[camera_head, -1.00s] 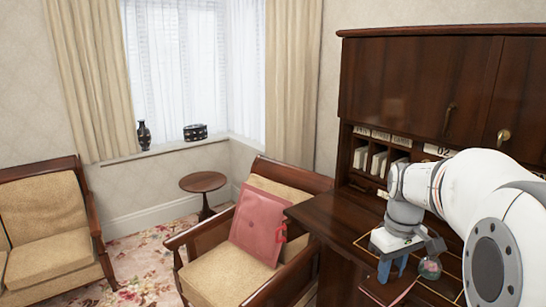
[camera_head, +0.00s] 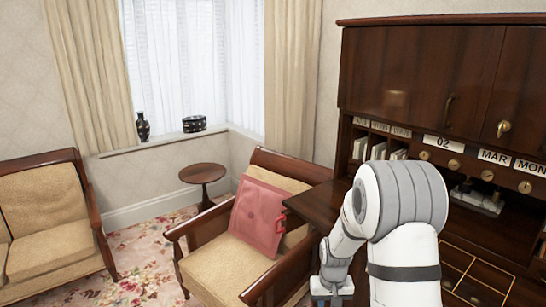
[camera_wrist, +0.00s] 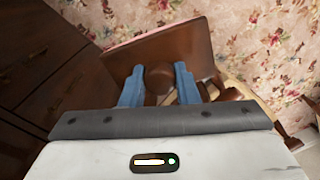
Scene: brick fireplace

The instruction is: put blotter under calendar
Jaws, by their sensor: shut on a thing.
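In the wrist view, the two blue fingers of my gripper (camera_wrist: 160,88) are shut on a round brown knob. The knob stands on a brown wooden blotter (camera_wrist: 188,48), a board with a pinkish edge, held over the floor. In the head view, my wrist is at the bottom, left of the desk's inlaid top; the fingers and blotter are below the picture. The calendar shows as white cards on the desk's upper part: "02" (camera_head: 443,144), "MAR" (camera_head: 494,157) and "MON" (camera_head: 530,167). My arm hides part of the desk below them.
The dark desk (camera_head: 320,204) has pigeonholes, small drawers and a gold-lined top. A dark stand with pale items (camera_head: 478,200) sits in it. An armchair (camera_head: 215,270) with a pink flat case (camera_head: 258,218) is close on the left. A round side table (camera_head: 203,174) stands behind.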

